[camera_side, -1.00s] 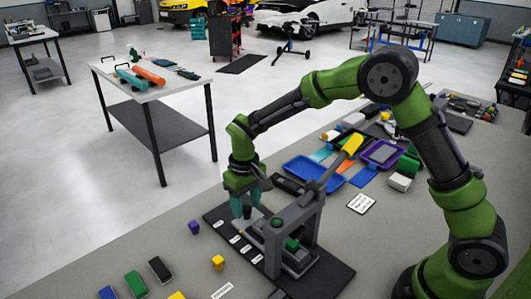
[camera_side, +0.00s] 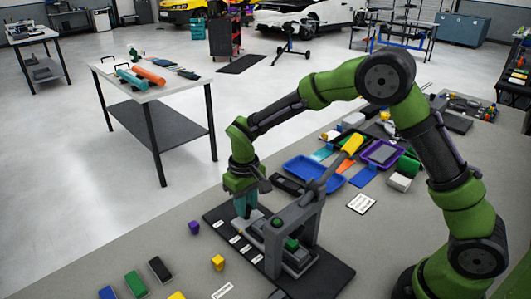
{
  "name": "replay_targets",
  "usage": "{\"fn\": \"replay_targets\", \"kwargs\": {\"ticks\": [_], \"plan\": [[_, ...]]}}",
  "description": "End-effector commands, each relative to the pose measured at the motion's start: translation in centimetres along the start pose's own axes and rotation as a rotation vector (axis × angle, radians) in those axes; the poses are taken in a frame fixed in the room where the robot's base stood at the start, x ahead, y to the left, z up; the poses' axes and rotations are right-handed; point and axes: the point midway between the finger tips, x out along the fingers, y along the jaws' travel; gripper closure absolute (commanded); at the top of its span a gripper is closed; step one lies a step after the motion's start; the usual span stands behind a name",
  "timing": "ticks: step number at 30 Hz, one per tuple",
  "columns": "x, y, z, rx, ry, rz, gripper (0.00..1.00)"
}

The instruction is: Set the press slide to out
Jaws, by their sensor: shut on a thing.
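A green piece (camera_side: 292,244) sits within the press.
White labels (camera_side: 246,248) line the base plate's left edge. A purple block (camera_side: 194,227) and a yellow block (camera_side: 218,262) lie left of it. A blue tray (camera_side: 312,173) and a purple tray (camera_side: 383,153) lie behind. Several coloured blocks lie at front left.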

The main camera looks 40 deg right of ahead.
Motion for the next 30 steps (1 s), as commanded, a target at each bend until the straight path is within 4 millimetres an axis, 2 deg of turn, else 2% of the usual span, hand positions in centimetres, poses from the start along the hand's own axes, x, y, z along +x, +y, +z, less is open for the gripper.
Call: {"fn": "replay_targets", "kwargs": {"ticks": [13,18,27,28,30], "plan": [[-0.1,0.0,-6.5,0.001,0.004,-0.001,1.0],[-0.1,0.0,-7.4,0.0,0.006,0.0,1.0],[-0.2,0.0,-7.6,-0.003,0.011,0.0,1.0],[-0.1,0.0,-7.5,-0.003,0.01,0.0,0.69],[-0.1,0.0,-7.5,-0.002,0.009,0.0,0.58]]}}
